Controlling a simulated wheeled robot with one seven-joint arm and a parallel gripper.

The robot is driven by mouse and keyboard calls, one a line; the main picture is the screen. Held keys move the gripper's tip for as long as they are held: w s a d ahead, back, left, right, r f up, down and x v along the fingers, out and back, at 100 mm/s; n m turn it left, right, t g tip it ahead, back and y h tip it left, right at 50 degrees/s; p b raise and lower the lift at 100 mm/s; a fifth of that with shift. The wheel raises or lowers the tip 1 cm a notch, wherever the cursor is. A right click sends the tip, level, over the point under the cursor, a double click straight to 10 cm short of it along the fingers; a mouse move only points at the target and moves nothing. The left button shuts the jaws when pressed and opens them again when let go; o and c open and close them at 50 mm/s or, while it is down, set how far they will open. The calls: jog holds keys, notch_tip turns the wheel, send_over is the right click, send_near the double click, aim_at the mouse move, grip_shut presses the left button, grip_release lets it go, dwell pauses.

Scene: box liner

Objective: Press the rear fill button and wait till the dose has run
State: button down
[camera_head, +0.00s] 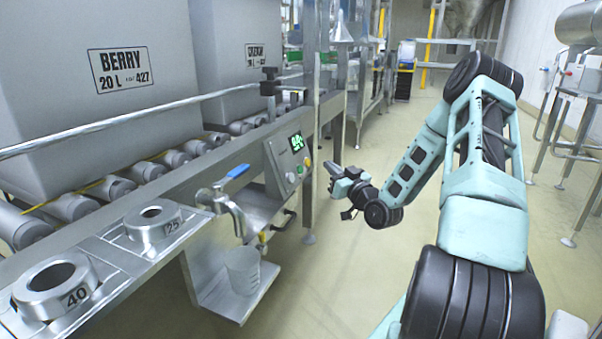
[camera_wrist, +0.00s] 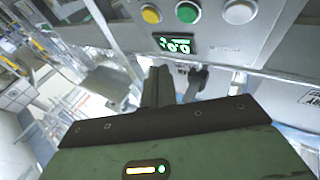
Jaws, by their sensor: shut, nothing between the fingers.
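The control panel (camera_head: 281,163) is on the side of the steel line, with a lit green display (camera_head: 296,142). It carries a grey-white button (camera_head: 290,178), a green button (camera_head: 300,170) and a yellow button (camera_head: 307,161), the farthest from the head camera. In the wrist view the yellow (camera_wrist: 151,14), green (camera_wrist: 188,12) and grey-white (camera_wrist: 240,12) buttons sit along the top edge. My gripper (camera_head: 331,168) is shut and empty, a little right of the panel and apart from it. A cup (camera_head: 242,270) stands on a low shelf under the tap (camera_head: 229,208); its fill level is unclear.
A blue-handled valve (camera_head: 238,171) sticks out near the tap. Two ring holders, marked 40 (camera_head: 50,290) and 25 (camera_head: 152,224), lie on the ledge. A large BERRY box (camera_head: 95,90) stands on the rollers behind. The floor (camera_head: 340,270) right of the line is open.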

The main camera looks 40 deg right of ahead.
jog(key=w+a+f+b, duration=0.1)
jog(key=w+a+f, duration=0.1)
jog(key=w, duration=0.3)
jog(key=shift+w, duration=0.15)
jog(key=shift+w+a+f+b, duration=0.1)
jog(key=shift+a+b, duration=0.05)
jog(key=shift+b, duration=0.15)
dwell(1.7)
jog(key=shift+w+a+f, duration=0.1)
jog(key=shift+w, duration=0.2)
jog(key=shift+w+a+f, duration=0.1)
jog(key=shift+w+a, duration=0.05)
jog(key=shift+w, duration=0.15)
dwell(1.4)
jog(key=shift+s, duration=0.1)
jog(key=shift+s+d+r, duration=0.25)
jog(key=shift+s, duration=0.35)
jog(key=shift+s+d+r+p, duration=0.3)
jog(key=shift+s+p, duration=0.05)
jog(key=shift+s, duration=0.4)
jog(key=shift+s+d+r+p, duration=0.25)
jog(key=shift+s+d+p, duration=0.1)
jog(key=shift+s, duration=0.35)
jog(key=shift+s+d+r+p, duration=0.3)
jog(key=shift+s, duration=0.45)
